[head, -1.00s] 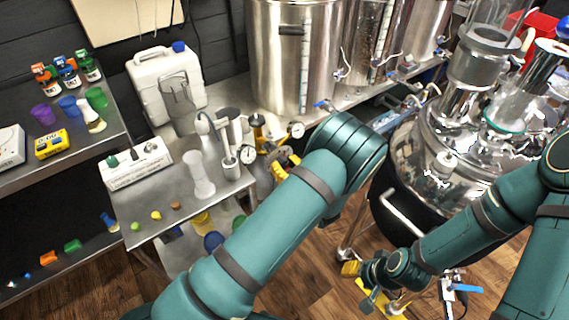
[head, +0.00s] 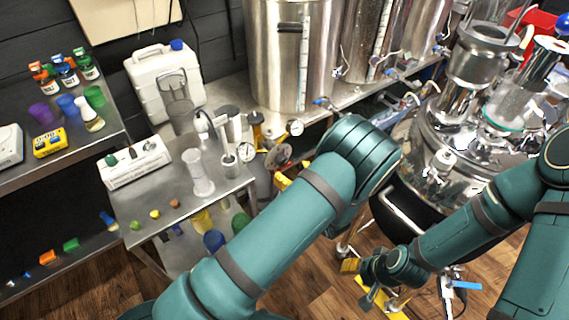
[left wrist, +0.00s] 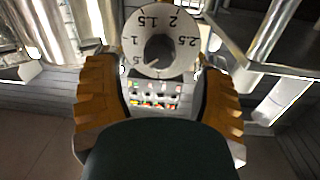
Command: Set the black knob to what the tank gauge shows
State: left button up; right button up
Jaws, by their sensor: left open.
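The black knob (left wrist: 158,48) sits in the middle of a white dial (left wrist: 182,22) in the left wrist view. A pale mark on the knob points to lower left, near .5. My left gripper (left wrist: 158,100) is open, its orange fingers on either side below the dial, apart from the knob. In the head view its yellow fingers (head: 284,182) show partly behind my arm. My right gripper (head: 372,285) hangs low at right.
A steel bench (head: 160,208) holds a white switch box (head: 135,163), a clear cylinder (head: 198,175) and small coloured pieces. A white canister (head: 150,75) stands behind. A shiny kettle (head: 440,150) stands at right. Wooden floor (head: 310,275) shows below.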

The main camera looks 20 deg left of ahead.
pick_arm(q)
jog(key=v, duration=0.7)
jog(key=shift+s+d, duration=0.2)
